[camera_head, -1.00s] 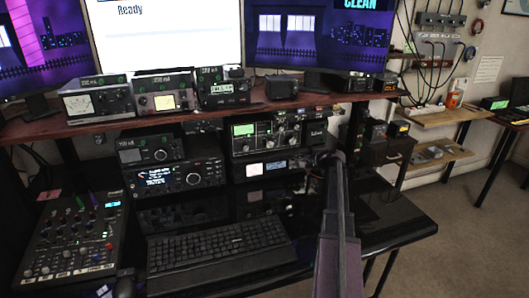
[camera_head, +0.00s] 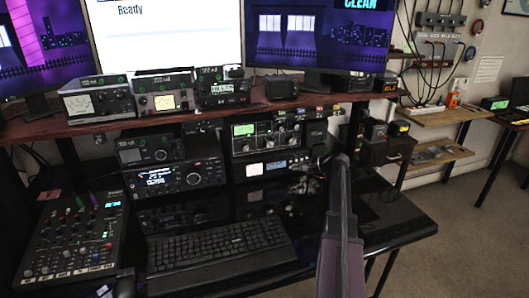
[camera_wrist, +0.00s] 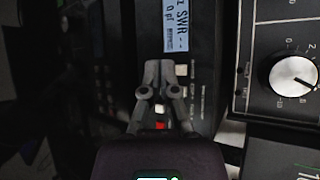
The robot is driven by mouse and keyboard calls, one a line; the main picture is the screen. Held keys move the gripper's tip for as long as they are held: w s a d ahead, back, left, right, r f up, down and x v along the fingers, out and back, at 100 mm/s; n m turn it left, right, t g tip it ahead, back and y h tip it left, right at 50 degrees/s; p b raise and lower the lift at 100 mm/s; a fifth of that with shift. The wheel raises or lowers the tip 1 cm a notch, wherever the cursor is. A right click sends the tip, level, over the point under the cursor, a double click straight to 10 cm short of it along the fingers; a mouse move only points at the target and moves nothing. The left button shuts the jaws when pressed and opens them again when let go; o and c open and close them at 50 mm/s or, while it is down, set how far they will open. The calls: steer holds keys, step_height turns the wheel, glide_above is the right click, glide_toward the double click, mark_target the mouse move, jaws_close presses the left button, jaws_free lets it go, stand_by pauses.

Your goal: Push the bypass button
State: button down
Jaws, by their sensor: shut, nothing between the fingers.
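A black tuner with a lit display reading SWR (camera_wrist: 176,30) fills the middle of the wrist view, turned on its side. Its display also shows in the head view (camera_head: 276,167), on the lower shelf. Small buttons sit beside the display in the wrist view: a white one (camera_wrist: 181,70), another pale one (camera_wrist: 160,109) and a red one (camera_wrist: 160,126). Their labels are too small to read, so I cannot tell which is bypass. My gripper (camera_wrist: 155,70) is shut and empty, in front of this panel and partly covering it. Whether it touches the panel is unclear. It also shows in the head view (camera_head: 308,172).
A panel with a large white-capped knob (camera_wrist: 292,82) lies at the right of the wrist view. In the head view, a radio (camera_head: 178,178), a mixer (camera_head: 75,240) and a keyboard (camera_head: 215,253) are left of my arm. A shelf (camera_head: 215,110) runs above.

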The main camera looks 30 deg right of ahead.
steer(key=shift+s+a, duration=0.2)
steer(key=shift+s, duration=0.6)
steer(key=shift+s+a, duration=0.15)
steer(key=shift+s, duration=0.6)
steer(key=shift+s+a, duration=0.2)
steer(key=shift+s, duration=0.6)
steer(key=shift+r, duration=0.1)
stand_by(0.5)
